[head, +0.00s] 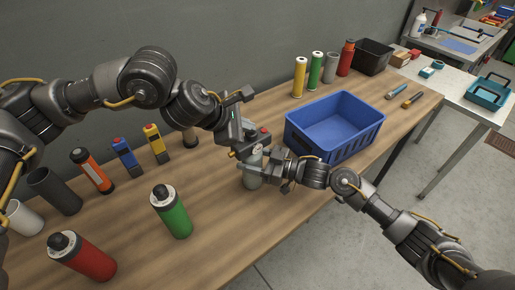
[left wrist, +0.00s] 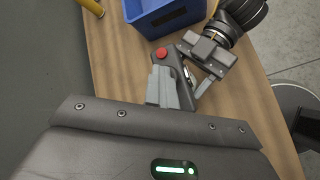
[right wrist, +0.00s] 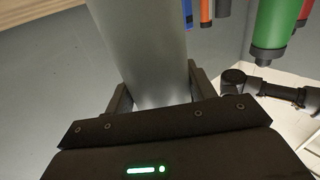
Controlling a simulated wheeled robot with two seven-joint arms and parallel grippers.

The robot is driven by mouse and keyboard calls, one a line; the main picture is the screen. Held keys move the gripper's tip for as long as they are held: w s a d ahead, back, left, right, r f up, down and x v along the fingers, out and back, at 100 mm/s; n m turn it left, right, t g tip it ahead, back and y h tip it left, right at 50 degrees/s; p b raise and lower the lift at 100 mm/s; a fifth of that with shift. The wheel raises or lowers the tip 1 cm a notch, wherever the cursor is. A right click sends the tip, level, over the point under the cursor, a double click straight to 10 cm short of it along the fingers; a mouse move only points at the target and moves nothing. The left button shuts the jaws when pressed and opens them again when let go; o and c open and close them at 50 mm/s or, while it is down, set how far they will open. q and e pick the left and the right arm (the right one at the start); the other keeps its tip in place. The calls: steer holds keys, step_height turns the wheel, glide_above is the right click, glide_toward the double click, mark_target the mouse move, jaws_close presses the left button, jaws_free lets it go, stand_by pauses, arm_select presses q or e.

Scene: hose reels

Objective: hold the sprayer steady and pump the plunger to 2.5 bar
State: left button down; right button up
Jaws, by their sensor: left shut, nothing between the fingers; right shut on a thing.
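The sprayer is a grey cylinder (head: 252,179) standing on the wooden bench, with a dark top and a red knob (head: 264,130). My right gripper (head: 265,166) is shut around its body from the right; the grey body (right wrist: 143,45) fills the space between the fingers in the right wrist view. My left gripper (head: 247,143) is shut and empty right over the sprayer's top. In the left wrist view its fingers (left wrist: 165,90) lie beside the dark top with the red knob (left wrist: 161,53). The plunger is mostly hidden, and I can read no gauge.
A blue crate (head: 320,145) stands close behind and right of the sprayer. Several coloured cylinders line the wall side. Bare bench lies in front of the sprayer.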

mark_target(246, 133)
arm_select(q)
steer(key=shift+s+a+f, duration=0.1)
steer(key=shift+a+f, duration=0.05)
steer(key=shift+f, duration=0.5)
arm_select(e)
steer(key=shift+s+a, duration=0.1)
steer(key=shift+s, duration=0.05)
arm_select(q)
steer(key=shift+a+f, duration=0.1)
steer(key=shift+f, duration=0.3)
arm_select(e)
steer(key=shift+s+a+r, duration=0.15)
arm_select(q)
steer(key=shift+a, duration=0.1)
steer(key=shift+r, duration=0.6)
step_height(246, 133, up, 5)
steer(key=shift+f, duration=0.2)
arm_select(e)
steer(key=shift+w, duration=0.25)
arm_select(q)
steer(key=shift+w+r, duration=0.2)
steer(key=shift+r, duration=0.1)
arm_select(e)
steer(key=shift+d+f, duration=0.2)
steer(key=shift+d, duration=0.05)
arm_select(q)
steer(key=shift+r, duration=0.1)
arm_select(e)
steer(key=shift+w, duration=0.1)
steer(key=o, duration=1.3)
